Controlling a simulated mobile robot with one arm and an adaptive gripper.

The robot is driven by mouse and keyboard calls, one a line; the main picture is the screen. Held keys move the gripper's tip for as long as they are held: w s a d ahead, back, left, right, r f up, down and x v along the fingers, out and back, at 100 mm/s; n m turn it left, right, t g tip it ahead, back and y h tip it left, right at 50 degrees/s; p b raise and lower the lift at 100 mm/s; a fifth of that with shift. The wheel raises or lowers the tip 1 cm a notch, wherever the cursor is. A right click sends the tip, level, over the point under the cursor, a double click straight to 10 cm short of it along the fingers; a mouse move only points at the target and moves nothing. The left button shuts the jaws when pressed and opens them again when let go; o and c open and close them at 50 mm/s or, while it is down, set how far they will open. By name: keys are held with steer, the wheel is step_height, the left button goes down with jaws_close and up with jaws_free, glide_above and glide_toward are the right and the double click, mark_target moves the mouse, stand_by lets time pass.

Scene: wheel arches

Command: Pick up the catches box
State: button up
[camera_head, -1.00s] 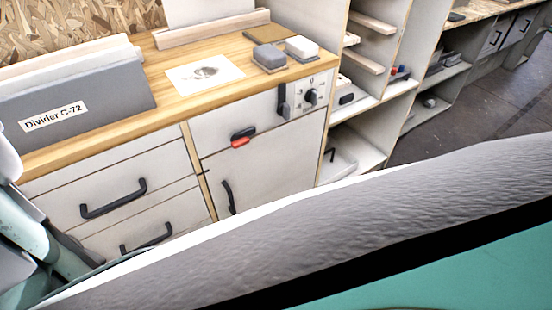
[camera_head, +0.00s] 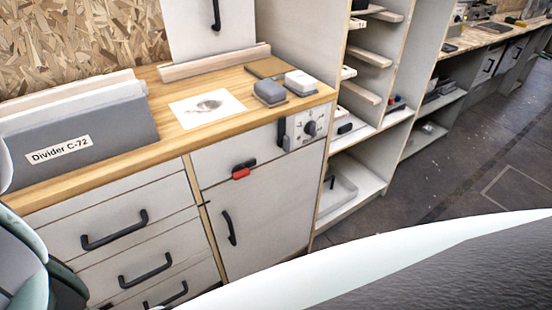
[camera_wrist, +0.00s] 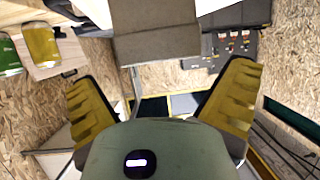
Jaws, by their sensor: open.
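I cannot make out a box marked as the catches box in either view. On the wooden counter (camera_head: 215,128) in the head view, a dark grey block-like item (camera_head: 270,93) and a white-topped one (camera_head: 300,83) sit side by side near the right end. No label is readable on them. My gripper (camera_wrist: 162,88) shows in the wrist view with its two yellow ribbed fingers spread wide. It is open, with nothing held between the fingers. It is not clearly visible in the head view.
A grey divider (camera_head: 80,140) labelled "Divider C-72" stands on the counter's left end, beside a flat printed sheet (camera_head: 207,108). Drawers and a cabinet door (camera_head: 270,205) are below. Open shelves (camera_head: 355,185) stand right, then clear dark floor (camera_head: 460,165).

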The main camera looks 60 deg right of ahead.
steer(key=shift+p+x, duration=0.3)
steer(key=shift+x, duration=2.1)
steer(key=shift+s, duration=0.2)
steer(key=shift+c, duration=0.2)
steer(key=shift+f, duration=0.1)
steer(key=c, duration=1.3)
steer(key=shift+o, duration=0.2)
